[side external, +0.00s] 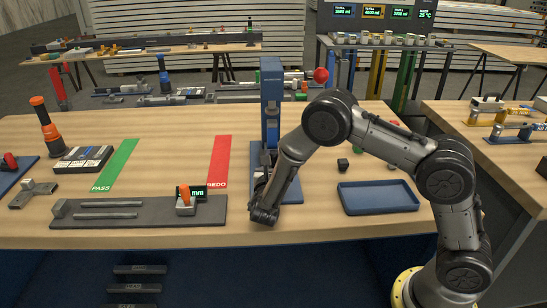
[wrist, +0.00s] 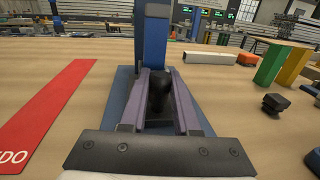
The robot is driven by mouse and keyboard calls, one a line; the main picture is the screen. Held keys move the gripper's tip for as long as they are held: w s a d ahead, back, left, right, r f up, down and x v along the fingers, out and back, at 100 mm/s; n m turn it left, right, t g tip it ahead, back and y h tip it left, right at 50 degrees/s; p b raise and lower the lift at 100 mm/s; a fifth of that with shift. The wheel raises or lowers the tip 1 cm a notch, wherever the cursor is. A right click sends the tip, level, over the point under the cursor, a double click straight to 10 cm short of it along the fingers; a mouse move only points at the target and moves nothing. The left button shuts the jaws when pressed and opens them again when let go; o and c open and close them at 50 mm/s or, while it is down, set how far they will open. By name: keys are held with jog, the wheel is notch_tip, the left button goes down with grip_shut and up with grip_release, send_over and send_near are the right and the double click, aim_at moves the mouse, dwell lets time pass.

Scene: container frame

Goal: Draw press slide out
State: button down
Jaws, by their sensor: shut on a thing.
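The press is a tall blue column (side external: 271,85) on a blue base plate (side external: 290,190), near the middle of the bench. In the wrist view the column (wrist: 153,35) rises straight ahead. My gripper (side external: 263,188) is low over the base plate, in front of the column. Its two fingers (wrist: 162,80) stand on either side of a dark knob (wrist: 160,100), which I take as the slide's handle, and are shut on it. The slide itself is mostly hidden behind my gripper, so its exact position is unclear.
A red REDO strip (side external: 219,160) lies left of the press and a green PASS strip (side external: 115,165) farther left. A grey gauge fixture (side external: 90,221) lies along the front edge. A blue tray (side external: 378,208) and a small black block (side external: 343,164) are to the right.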

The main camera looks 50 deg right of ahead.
jog(key=v, duration=0.6)
jog(key=s+d+v, duration=0.1)
jog(key=v, duration=0.3)
jog(key=c, duration=0.6)
grip_release()
jog(key=shift+c, duration=0.2)
jog(key=v, duration=1.4)
jog(key=shift+d, duration=0.1)
